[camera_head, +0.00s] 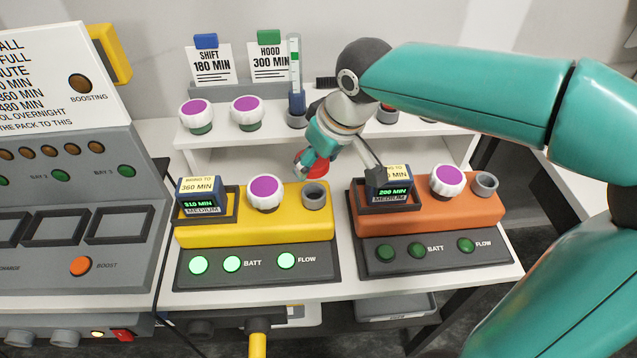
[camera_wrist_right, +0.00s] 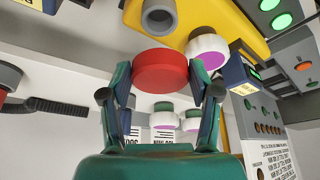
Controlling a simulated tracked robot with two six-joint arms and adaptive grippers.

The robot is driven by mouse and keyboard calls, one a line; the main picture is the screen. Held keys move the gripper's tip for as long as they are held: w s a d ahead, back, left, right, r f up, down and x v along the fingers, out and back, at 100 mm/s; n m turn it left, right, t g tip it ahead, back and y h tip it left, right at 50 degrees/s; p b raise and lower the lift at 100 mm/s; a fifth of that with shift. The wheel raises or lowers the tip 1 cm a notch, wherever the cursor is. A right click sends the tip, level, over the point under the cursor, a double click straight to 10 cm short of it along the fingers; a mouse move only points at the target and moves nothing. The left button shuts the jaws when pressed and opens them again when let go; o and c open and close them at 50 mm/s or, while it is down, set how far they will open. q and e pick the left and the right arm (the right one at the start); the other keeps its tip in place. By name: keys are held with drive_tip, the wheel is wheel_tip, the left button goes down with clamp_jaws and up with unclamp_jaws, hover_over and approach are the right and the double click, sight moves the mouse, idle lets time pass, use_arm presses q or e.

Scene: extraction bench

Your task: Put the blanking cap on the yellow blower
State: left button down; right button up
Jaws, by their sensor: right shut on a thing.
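The yellow blower (camera_head: 312,228) stands at the middle of the bench. Its open grey port (camera_head: 314,194) is at its right end, with nothing on it. A white filter with a purple face (camera_head: 265,193) sits beside the port. The red blanking cap (camera_head: 318,168) is in my right gripper (camera_head: 345,170), just behind and above the port, apart from it. In the right wrist view the cap (camera_wrist_right: 160,70) sits between the fingertips (camera_wrist_right: 160,90), with the grey port (camera_wrist_right: 159,15) close beyond it. The far finger partly hides the cap in the head view. My left gripper is not in view.
An orange blower (camera_head: 430,224) stands to the right, with its own battery pack, filter and grey port (camera_head: 485,184). A shelf (camera_head: 240,137) behind holds purple-faced filters and cards. A grey charger (camera_head: 70,210) stands at the left. The yellow blower's battery pack (camera_head: 200,196) is at its left end.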

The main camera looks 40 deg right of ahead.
drive_tip(key=shift+s+f, duration=0.1)
drive_tip(key=shift+f, duration=3.05)
drive_tip(key=shift+f+b, duration=0.15)
drive_tip(key=shift+b, duration=0.15)
drive_tip(key=o, duration=1.2)
drive_tip(key=shift+c, duration=0.2)
drive_tip(key=shift+r, duration=0.25)
drive_tip(key=v, duration=1.1)
drive_tip(key=shift+s+r+p, duration=0.25)
drive_tip(key=shift+r+p, duration=0.1)
drive_tip(key=shift+p, duration=0.05)
